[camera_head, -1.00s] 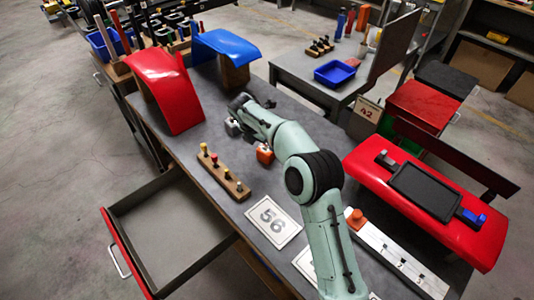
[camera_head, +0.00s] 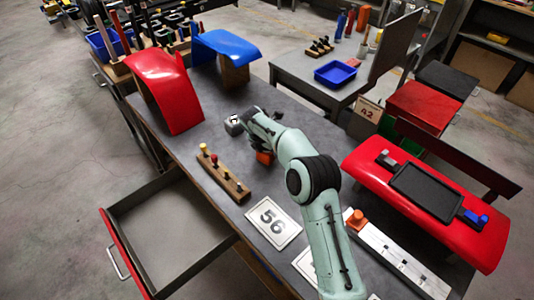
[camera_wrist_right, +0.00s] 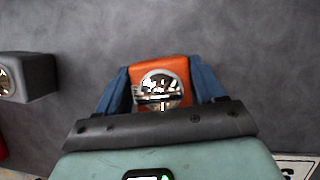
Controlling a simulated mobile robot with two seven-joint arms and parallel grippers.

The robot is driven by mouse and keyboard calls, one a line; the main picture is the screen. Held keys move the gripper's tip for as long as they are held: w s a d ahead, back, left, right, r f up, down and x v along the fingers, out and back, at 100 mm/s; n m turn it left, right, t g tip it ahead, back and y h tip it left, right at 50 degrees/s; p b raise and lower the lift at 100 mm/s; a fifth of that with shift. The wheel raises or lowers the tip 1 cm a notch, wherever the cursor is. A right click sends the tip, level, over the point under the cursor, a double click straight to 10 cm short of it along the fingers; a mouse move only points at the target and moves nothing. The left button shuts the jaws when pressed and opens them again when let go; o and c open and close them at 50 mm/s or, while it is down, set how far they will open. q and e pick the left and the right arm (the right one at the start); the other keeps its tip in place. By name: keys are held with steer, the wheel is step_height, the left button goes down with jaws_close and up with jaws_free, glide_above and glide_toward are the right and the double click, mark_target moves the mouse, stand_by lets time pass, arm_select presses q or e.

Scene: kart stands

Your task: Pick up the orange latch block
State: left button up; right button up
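The orange latch block (camera_head: 264,157) sits on the grey workbench, partly hidden beneath my right arm in the head view. In the right wrist view the orange block (camera_wrist_right: 158,70) has a shiny round metal piece on its near side. My right gripper (camera_wrist_right: 160,80) has its two blue fingers on either side of the block. No clear gap shows between fingers and block, and I cannot tell whether they press on it. My left gripper is not in view.
A grey block (camera_head: 234,125) sits to the left of the orange one, and shows in the wrist view (camera_wrist_right: 28,76). A wooden peg rack (camera_head: 223,178), a "56" card (camera_head: 272,222) and red (camera_head: 166,90) and blue (camera_head: 226,45) curved panels share the bench. A drawer (camera_head: 170,235) stands open.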

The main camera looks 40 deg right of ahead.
steer(key=c, duration=0.4)
steer(key=shift+r, duration=0.1)
